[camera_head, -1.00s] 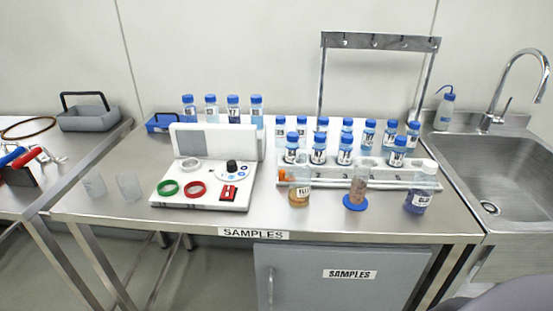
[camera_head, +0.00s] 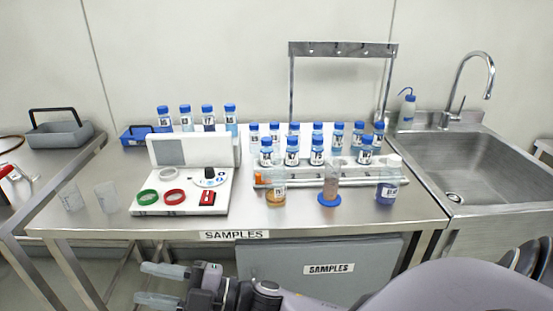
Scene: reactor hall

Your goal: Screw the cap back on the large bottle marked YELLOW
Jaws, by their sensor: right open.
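A bottle with amber liquid and a white label (camera_head: 277,193), which looks like the YELLOW one, stands upright near the front of the steel bench. Its top looks uncapped. A small orange item (camera_head: 258,179) sits just left of and behind it; I cannot tell what it is. No loose cap for this bottle can be clearly made out. My right gripper (camera_head: 147,284) is open and empty, in front of the bench's front edge, low and left of the bottle. Its arm comes in from the lower right. My left gripper is not in view.
A cylinder on a blue base (camera_head: 329,188) and a white-capped bottle of dark blue liquid (camera_head: 387,190) stand right of the amber bottle. A rack (camera_head: 345,181) with several blue-capped bottles is behind. A white instrument (camera_head: 215,180) stands left; a sink (camera_head: 470,175) is right.

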